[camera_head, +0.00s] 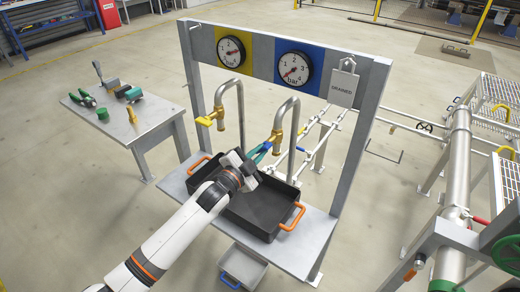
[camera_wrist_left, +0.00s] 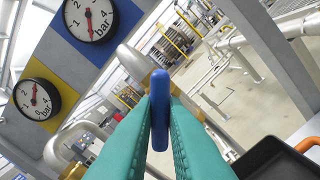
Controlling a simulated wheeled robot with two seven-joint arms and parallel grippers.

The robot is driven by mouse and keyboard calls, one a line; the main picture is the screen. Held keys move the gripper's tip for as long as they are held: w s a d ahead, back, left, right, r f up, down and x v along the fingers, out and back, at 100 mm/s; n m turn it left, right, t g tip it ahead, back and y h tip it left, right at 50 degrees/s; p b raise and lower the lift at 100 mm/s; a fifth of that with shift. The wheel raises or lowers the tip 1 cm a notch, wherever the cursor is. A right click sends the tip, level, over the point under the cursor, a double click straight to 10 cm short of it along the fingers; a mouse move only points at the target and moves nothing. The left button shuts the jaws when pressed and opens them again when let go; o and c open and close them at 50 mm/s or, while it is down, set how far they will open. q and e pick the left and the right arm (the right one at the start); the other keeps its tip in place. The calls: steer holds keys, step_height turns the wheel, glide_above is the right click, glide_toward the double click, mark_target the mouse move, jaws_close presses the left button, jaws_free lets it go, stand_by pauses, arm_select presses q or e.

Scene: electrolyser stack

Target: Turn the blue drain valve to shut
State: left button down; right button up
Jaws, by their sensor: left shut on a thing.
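The blue drain valve handle (camera_head: 267,146) sits on a brass valve at the foot of the right bent pipe (camera_head: 292,118), below the blue-backed gauge (camera_head: 294,69). My left gripper (camera_head: 259,152) reaches it from the front left. In the left wrist view the blue handle (camera_wrist_left: 159,122) stands on edge between my two teal fingers (camera_wrist_left: 160,135), which are shut on it. The brass valve body behind it is mostly hidden by the handle and fingers. My right gripper is not in view.
A black tray (camera_head: 256,216) with orange handles lies on the bench below the valves. A yellow valve handle (camera_head: 205,122) is on the left pipe. A "DRAINED" tag (camera_head: 342,88) hangs on the frame's right. A side table (camera_head: 117,128) holds tools.

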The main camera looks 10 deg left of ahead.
arm_select(q)
steer(key=m, duration=0.3)
steer(key=shift+m, duration=0.7)
steer(key=m, duration=0.3)
steer(key=shift+m+p, duration=0.3)
steer(key=c, duration=1.9)
jaws_free()
steer(key=shift+m, duration=0.3)
steer(key=o, duration=0.6)
steer(key=shift+s, duration=0.15)
